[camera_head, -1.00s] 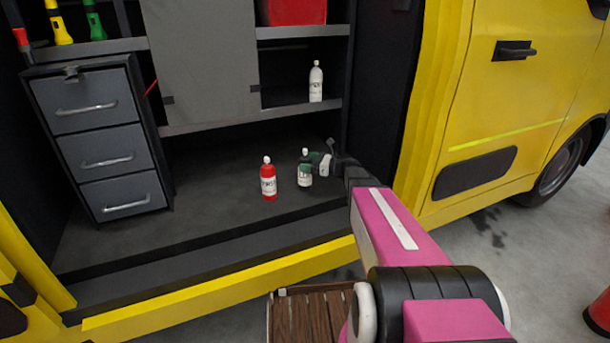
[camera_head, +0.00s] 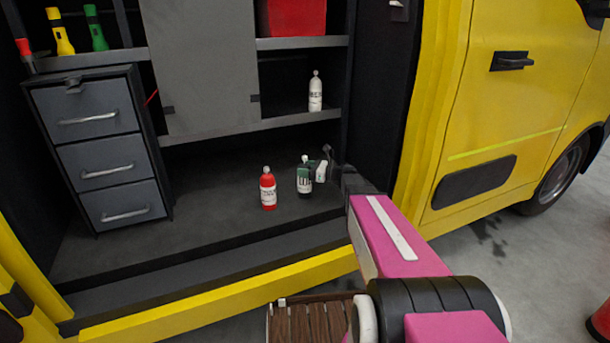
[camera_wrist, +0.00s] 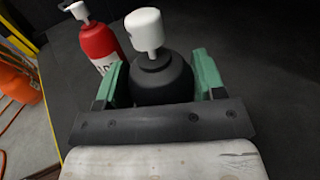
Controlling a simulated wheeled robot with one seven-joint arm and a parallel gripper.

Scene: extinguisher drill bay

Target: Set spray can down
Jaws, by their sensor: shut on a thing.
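A dark spray can (camera_head: 304,187) with a white cap and a pale label is upright at the van's floor, right of a red can. My gripper (camera_head: 312,172) is shut on it from the right. In the wrist view the dark can (camera_wrist: 162,82) sits between my green fingers. The can's base is at or very near the floor; I cannot tell whether it touches. The label side is hidden in the wrist view.
The red can (camera_head: 268,190) stands close to the left, also in the wrist view (camera_wrist: 97,42). A white bottle (camera_head: 315,92) stands on the shelf behind. Grey drawers (camera_head: 105,150) are at left. The van floor (camera_head: 210,218) between drawers and red can is clear.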

